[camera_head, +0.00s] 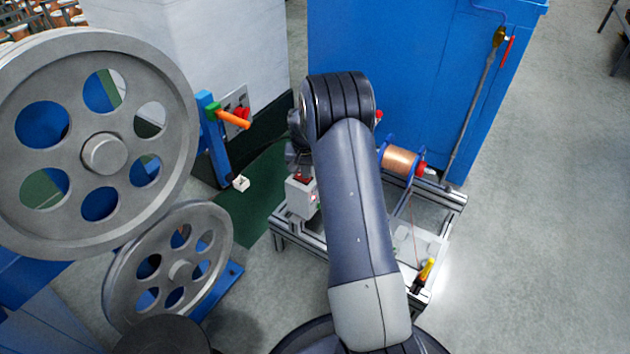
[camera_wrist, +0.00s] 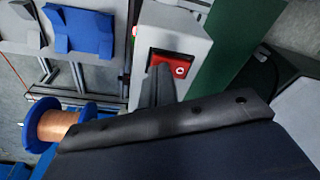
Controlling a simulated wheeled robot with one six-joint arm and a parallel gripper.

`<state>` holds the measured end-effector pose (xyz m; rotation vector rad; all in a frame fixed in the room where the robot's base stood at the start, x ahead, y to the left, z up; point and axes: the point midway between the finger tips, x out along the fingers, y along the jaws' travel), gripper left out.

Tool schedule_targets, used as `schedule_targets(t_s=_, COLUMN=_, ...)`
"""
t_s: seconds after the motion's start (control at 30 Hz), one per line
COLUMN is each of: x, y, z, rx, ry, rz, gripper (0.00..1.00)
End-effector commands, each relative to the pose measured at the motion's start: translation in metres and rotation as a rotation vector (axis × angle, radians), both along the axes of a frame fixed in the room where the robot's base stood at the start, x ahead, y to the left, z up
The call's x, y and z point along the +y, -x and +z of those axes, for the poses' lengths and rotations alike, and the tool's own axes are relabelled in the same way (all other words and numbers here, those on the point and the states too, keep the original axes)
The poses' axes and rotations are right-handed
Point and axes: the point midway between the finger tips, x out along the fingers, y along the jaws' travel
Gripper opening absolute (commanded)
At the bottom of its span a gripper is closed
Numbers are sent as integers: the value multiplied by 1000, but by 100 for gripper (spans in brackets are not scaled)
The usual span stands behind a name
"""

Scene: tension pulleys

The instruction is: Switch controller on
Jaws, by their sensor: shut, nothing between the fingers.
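The controller is a light grey box (camera_head: 301,197) on the aluminium-profile frame, left of my arm in the head view. In the wrist view the box (camera_wrist: 195,28) carries a red rocker switch (camera_wrist: 181,67) with a white circle mark on its visible end. My gripper (camera_wrist: 160,72) is shut and empty, its dark fingertips over the left part of the switch. They hide that part, and I cannot tell whether they touch it. In the head view my arm hides most of the gripper.
A copper wire spool (camera_head: 398,161) with blue flanges sits on the frame (camera_head: 447,205) right of my arm; a yellow-black tool (camera_head: 425,273) stands at the front. Large grey pulleys (camera_head: 105,150) fill the left. A blue cabinet (camera_head: 420,70) stands behind. Floor at right is clear.

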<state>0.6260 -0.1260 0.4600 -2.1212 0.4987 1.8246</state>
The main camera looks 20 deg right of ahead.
Motion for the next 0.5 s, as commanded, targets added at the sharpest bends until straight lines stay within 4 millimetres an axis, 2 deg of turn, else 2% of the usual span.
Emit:
schedule_targets(t_s=0.23, x=0, y=0, z=4, rx=0, ry=0, rz=0, gripper=0)
schedule_targets(t_s=0.5, x=0, y=0, z=26, rx=-1, ry=0, rz=0, gripper=0)
